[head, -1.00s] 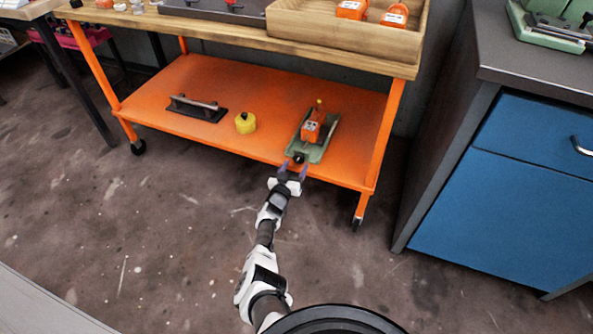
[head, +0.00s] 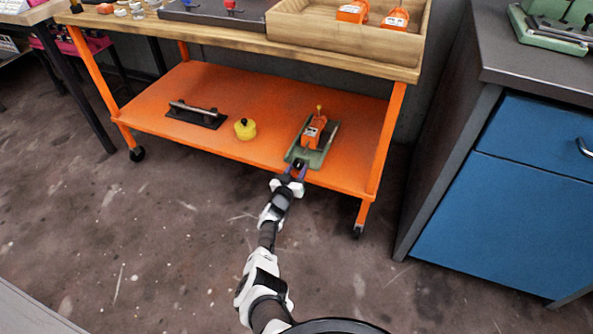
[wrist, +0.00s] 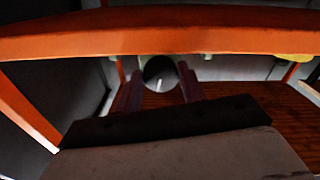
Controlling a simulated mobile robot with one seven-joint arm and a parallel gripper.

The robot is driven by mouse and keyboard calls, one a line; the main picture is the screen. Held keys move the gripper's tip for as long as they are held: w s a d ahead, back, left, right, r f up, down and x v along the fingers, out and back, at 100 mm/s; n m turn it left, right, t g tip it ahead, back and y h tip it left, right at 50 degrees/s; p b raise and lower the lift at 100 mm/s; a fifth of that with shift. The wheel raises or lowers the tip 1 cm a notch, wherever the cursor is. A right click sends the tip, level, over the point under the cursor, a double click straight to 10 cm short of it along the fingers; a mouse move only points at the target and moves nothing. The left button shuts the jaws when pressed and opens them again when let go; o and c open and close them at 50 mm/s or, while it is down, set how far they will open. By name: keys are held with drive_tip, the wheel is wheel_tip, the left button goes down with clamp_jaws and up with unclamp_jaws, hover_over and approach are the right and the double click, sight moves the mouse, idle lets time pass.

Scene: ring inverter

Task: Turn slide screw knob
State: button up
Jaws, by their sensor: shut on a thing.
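The slide screw knob (head: 298,163) is a small dark round knob at the near end of a green slide fixture (head: 318,155). The fixture lies on the orange lower shelf of the cart, with an orange part (head: 313,131) mounted on it. My gripper (head: 296,170) reaches in at the shelf's front edge with its purple fingers at the knob. In the wrist view, the knob (wrist: 160,72) is a dark disc with a pale mark, between the two fingers of my gripper (wrist: 160,84). The gripper is shut on the knob. The fingers partly hide its sides.
The orange shelf (head: 230,100) also holds a yellow round object (head: 245,129) and a black plate with a handle (head: 196,114), both left of the fixture. A wooden top with a tray (head: 345,45) overhangs the shelf. A blue cabinet (head: 510,190) stands to the right.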

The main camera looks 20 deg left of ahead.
drive_tip(key=shift+m, duration=0.3)
drive_tip(key=m+b, duration=0.1)
drive_tip(key=m, duration=0.3)
drive_tip(key=shift+a, duration=0.1)
drive_tip(key=shift+m+b, duration=0.3)
drive_tip(key=shift+m, duration=1.9)
drive_tip(key=shift+a, duration=0.1)
drive_tip(key=o, duration=1)
